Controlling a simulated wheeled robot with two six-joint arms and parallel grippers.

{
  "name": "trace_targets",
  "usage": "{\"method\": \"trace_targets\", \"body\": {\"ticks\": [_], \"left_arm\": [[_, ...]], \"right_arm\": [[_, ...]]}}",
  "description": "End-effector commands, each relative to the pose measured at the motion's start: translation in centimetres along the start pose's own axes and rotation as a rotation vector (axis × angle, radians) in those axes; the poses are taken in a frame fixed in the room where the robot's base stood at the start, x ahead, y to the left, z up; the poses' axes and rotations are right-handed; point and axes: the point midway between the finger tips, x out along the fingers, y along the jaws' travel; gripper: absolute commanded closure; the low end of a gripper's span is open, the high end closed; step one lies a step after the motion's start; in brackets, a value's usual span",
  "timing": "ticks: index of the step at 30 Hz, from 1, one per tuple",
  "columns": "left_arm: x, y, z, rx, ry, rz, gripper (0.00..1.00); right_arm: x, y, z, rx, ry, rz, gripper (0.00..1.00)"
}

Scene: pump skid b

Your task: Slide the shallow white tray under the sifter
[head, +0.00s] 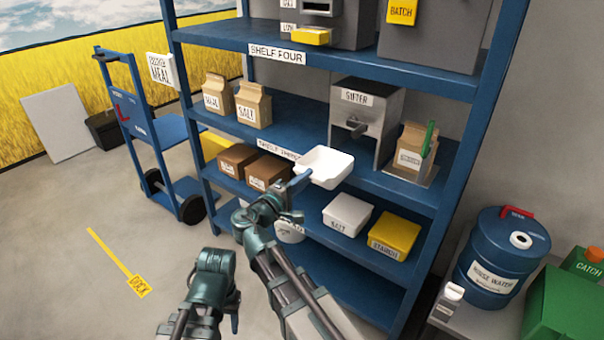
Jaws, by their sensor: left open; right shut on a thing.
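The shallow white tray (326,166) is at the front edge of the middle shelf, in front and to the left of the sifter. The sifter (378,104) is a grey metal box with a "SIFTER" label and a spout on its front, standing on that shelf. My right gripper (299,187) is shut on the tray's near left side. The tray looks empty and roughly level; I cannot tell whether it touches the shelf. My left gripper (235,309) is low in front of the shelves, open and away from the tray.
On the same shelf, paper bags (252,104) stand left and a bag with a green tool (413,149) stands right of the sifter. Below are brown boxes (237,161), a white tub (347,215) and a yellow tub (394,236). A blue shelf upright (471,130) rises at right.

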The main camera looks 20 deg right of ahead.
Motion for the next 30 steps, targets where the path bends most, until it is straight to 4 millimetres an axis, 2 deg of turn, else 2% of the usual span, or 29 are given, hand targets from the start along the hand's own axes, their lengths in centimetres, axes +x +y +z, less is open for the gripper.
{"method": "trace_targets", "body": {"ticks": [1,6,16,20,27,30], "left_arm": [[0.3,0.0,0.0,0.0,0.0,0.0,0.5],[0.6,0.1,0.0,0.0,0.0,0.0,0.5],[0.6,0.1,0.0,0.0,0.0,0.0,0.5],[0.6,0.1,0.0,0.0,0.0,0.0,0.5],[0.6,0.1,0.0,0.0,0.0,0.0,0.5],[0.6,0.1,0.0,0.0,0.0,0.0,0.5]], "right_arm": [[-0.5,-0.3,0.8,0.0,-0.001,0.001,1.0],[-1.4,-0.6,1.9,0.0,-0.004,0.002,1.0],[-1.4,-0.5,1.9,0.0,-0.005,0.003,1.0],[-0.9,-0.5,1.9,0.0,-0.007,0.003,1.0],[1.5,-0.5,1.9,0.0,-0.008,0.003,1.0],[1.1,-0.5,1.9,0.0,-0.005,0.003,1.0]]}}
